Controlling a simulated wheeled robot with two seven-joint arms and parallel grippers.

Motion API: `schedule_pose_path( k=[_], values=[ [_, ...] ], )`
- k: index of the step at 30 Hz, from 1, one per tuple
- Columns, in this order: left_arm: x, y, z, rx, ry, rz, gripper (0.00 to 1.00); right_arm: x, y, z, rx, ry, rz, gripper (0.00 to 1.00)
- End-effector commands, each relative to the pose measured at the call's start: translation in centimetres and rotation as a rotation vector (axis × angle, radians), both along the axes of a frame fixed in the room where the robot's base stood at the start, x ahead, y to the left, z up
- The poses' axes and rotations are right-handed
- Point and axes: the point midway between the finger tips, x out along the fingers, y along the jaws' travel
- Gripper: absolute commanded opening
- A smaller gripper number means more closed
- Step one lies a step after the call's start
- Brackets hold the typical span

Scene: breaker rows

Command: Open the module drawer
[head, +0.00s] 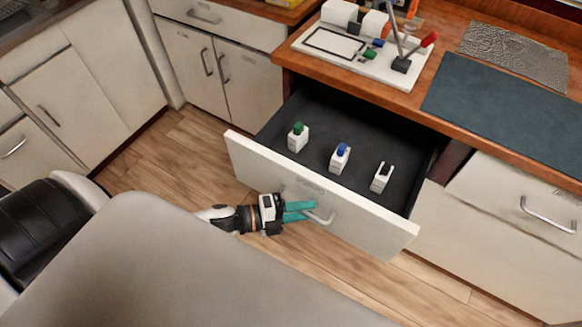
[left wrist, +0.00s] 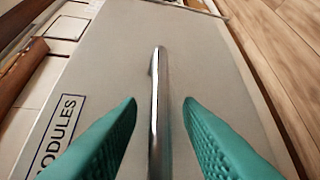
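The module drawer (head: 375,236) stands pulled out from under the wooden counter, its dark interior showing. Its metal handle (head: 325,219) is on the pale front panel. My left gripper (head: 312,211) is at the handle, outside the front panel. In the left wrist view the handle bar (left wrist: 157,110) runs between the two teal fingers of my left gripper (left wrist: 160,103), with a gap on each side. The fingers are open. A label ending in "ODULES" (left wrist: 57,138) shows on the panel, partly hidden by a finger. My right gripper is not in view.
Inside the drawer stand three white modules: one with a green top (head: 298,137), one with a blue top (head: 340,157), one with a black part (head: 381,177). A white panel board (head: 385,75) and a dark mat (head: 500,100) lie on the counter. Wooden floor is clear left of the drawer.

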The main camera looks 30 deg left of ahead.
Motion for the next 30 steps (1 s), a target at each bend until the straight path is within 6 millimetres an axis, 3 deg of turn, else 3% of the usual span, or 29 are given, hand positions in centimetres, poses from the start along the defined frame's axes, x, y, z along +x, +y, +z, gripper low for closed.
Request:
schedule_pose_path(
  k=[8, 21, 30],
  values=[
    [-0.8, 0.9, 0.0, 0.001, 0.002, 0.001, 0.33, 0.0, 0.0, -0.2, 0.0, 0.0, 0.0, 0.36],
    [-6.3, 6.8, 1.2, 0.002, 0.005, 0.0, 0.33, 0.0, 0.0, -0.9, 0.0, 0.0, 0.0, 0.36],
    [-8.0, 8.7, 1.7, 0.001, 0.001, 0.0, 0.33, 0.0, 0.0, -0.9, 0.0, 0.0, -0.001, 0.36]
  ],
)
